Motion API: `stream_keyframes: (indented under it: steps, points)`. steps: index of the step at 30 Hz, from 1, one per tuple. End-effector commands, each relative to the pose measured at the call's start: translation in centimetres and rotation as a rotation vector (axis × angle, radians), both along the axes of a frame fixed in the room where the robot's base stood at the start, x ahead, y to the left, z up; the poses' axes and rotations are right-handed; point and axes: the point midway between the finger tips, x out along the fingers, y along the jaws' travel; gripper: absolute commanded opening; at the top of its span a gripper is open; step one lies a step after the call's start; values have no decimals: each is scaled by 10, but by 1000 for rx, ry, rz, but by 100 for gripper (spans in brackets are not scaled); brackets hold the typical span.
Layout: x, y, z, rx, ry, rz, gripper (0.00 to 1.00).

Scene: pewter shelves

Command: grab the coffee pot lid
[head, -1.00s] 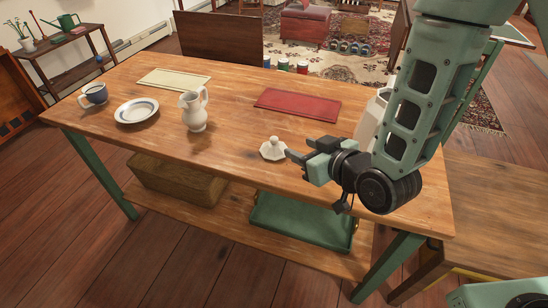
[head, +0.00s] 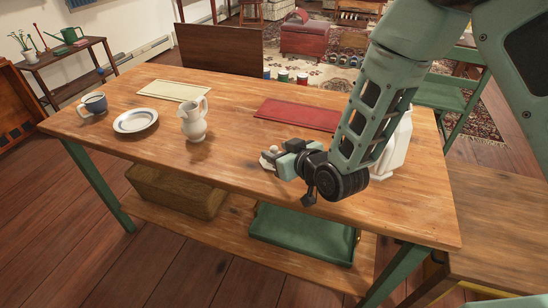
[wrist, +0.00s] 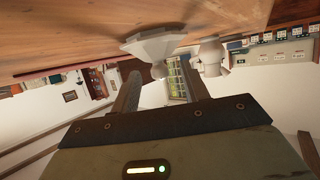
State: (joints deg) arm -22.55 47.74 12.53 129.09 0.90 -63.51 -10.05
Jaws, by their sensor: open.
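The coffee pot lid is a small white faceted piece with a knob, resting on the wooden table (head: 225,165). In the head view my gripper (head: 272,160) is at the lid and hides most of it; only a pale bit (head: 268,152) shows. In the wrist view, which is turned over with the table at the top, the lid (wrist: 150,44) lies just ahead of the fingers, its knob lined up with the gap of my gripper (wrist: 160,80). The fingers are apart. I cannot tell whether they touch the knob.
A white faceted pot (head: 398,150) stands behind my arm. A red mat (head: 298,114) and a cream mat (head: 174,90) lie towards the back.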

Motion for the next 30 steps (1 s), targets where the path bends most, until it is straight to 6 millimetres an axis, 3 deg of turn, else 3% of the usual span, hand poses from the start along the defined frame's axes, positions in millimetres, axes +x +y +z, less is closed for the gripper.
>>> stream_keyframes:
  steps: [6, 11, 23, 30]
  points:
    - [0, 0, 0, 0, 0, 0, 45]
    - [0, 0, 0, -1, 1, 0, 1]
    - [1, 0, 4, 0, -1, 0, 0]
    - [1, 0, 37, 1, -5, 1, 0]
